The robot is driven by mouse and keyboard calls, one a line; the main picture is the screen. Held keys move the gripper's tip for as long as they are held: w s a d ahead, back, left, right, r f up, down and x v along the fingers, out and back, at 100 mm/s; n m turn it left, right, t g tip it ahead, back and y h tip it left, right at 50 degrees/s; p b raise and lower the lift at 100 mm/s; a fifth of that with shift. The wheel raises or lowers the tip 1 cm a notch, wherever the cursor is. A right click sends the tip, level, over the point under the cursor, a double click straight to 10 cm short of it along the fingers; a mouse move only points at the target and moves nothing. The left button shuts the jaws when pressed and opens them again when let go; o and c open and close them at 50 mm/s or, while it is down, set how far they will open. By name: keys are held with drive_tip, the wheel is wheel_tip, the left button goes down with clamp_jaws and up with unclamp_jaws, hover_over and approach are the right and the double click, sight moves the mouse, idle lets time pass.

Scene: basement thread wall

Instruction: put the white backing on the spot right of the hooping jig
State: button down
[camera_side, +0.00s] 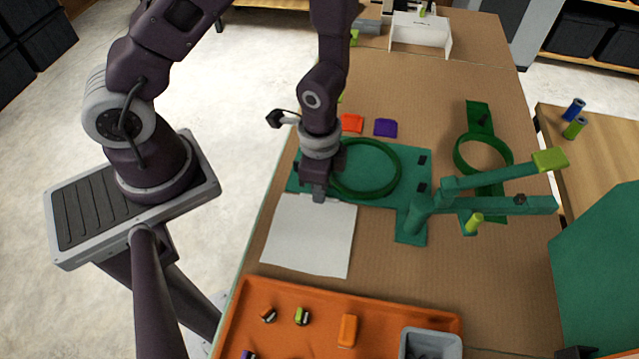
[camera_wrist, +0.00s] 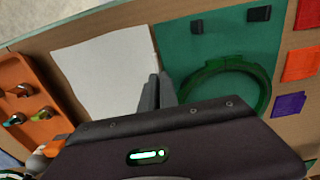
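The white backing (camera_side: 310,238) is a flat pale sheet on the brown table, between the green hooping jig (camera_side: 405,175) and the orange tray. It also shows in the wrist view (camera_wrist: 105,70), left of the green plate (camera_wrist: 205,50). My gripper (camera_side: 319,197) points down at the sheet's edge nearest the jig. In the wrist view its grey fingers (camera_wrist: 157,90) are close together over that edge and look shut on it. The fingertips' contact with the sheet is hidden. The sheet looks flat, close against the jig plate.
The orange tray (camera_side: 240,318) holds small parts and a grey bin (camera_side: 430,345). A green hoop (camera_side: 392,183) lies on the jig. Green arms (camera_side: 490,205) stick out on the right. Red (camera_side: 352,123) and purple (camera_side: 386,127) patches lie beyond the jig.

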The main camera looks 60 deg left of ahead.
drive_tip(key=c, duration=1.5)
unclamp_jaws()
drive_tip(key=shift+c, duration=0.2)
drive_tip(key=shift+r, duration=3.45)
drive_tip(key=s+a+r+n+t+y, duration=0.1)
drive_tip(key=a+r+n+t+y, duration=0.3)
drive_tip(key=r, duration=1.1)
drive_tip(key=s+r+n+t+h, duration=0.1)
drive_tip(key=s+r+n+h, duration=0.3)
drive_tip(key=s+r, duration=0.4)
drive_tip(key=shift+s+a+n+t, duration=0.2)
drive_tip(key=shift+a+n+t, duration=0.1)
drive_tip(key=shift+a+n, duration=0.2)
